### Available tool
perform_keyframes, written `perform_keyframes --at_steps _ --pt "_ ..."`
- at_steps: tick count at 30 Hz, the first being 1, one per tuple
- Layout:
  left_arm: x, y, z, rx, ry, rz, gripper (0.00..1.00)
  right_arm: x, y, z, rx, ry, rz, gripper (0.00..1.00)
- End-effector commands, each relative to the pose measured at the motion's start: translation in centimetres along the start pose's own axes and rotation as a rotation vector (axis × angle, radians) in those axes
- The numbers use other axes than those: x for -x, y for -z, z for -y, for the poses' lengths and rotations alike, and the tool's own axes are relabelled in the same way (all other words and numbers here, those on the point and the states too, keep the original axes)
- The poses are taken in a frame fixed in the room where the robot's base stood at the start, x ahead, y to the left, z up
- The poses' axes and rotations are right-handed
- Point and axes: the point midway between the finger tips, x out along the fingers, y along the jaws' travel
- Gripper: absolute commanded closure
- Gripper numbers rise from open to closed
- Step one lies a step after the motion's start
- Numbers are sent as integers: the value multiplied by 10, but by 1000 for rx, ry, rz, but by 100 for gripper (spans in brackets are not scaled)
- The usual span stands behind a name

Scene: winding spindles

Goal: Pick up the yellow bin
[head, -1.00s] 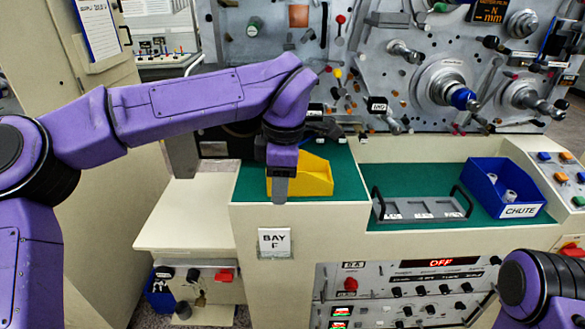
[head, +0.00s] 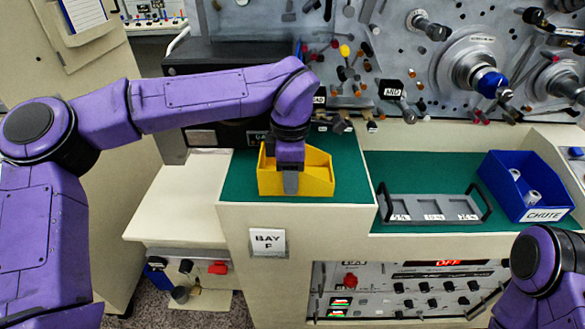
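The yellow bin (head: 318,181) stands upright on the green mat (head: 238,183) of the bay F ledge, in the middle of the head view. My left gripper (head: 290,185) points down at the bin's near side, with a grey finger in front of its front wall. Part of the bin is hidden behind the gripper. I cannot tell whether the fingers touch the wall or how far apart they are. My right arm shows only as a purple joint at the lower right; its gripper is out of the picture.
A grey tray (head: 432,208) with two black handles lies on the green surface to the right. Beside it stands a blue bin (head: 519,187) labelled CHUTE, holding white cylinders. A machine panel with spindles and knobs rises behind.

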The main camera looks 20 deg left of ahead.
Motion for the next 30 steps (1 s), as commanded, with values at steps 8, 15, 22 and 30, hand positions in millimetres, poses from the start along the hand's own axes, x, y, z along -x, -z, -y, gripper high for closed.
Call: perform_keyframes --at_steps 8,15,22,30 --pt "-21 -1 0 -3 -1 1 66 4 2 0 0 0 0 57" --pt "-20 -2 0 -3 -1 1 100 4 2 0 0 0 0 57" --pt "-20 -2 0 -4 -1 1 100 4 2 0 0 0 0 57" --pt "-4 -2 -1 -3 -5 1 100 2 1 0 0 0 0 57"
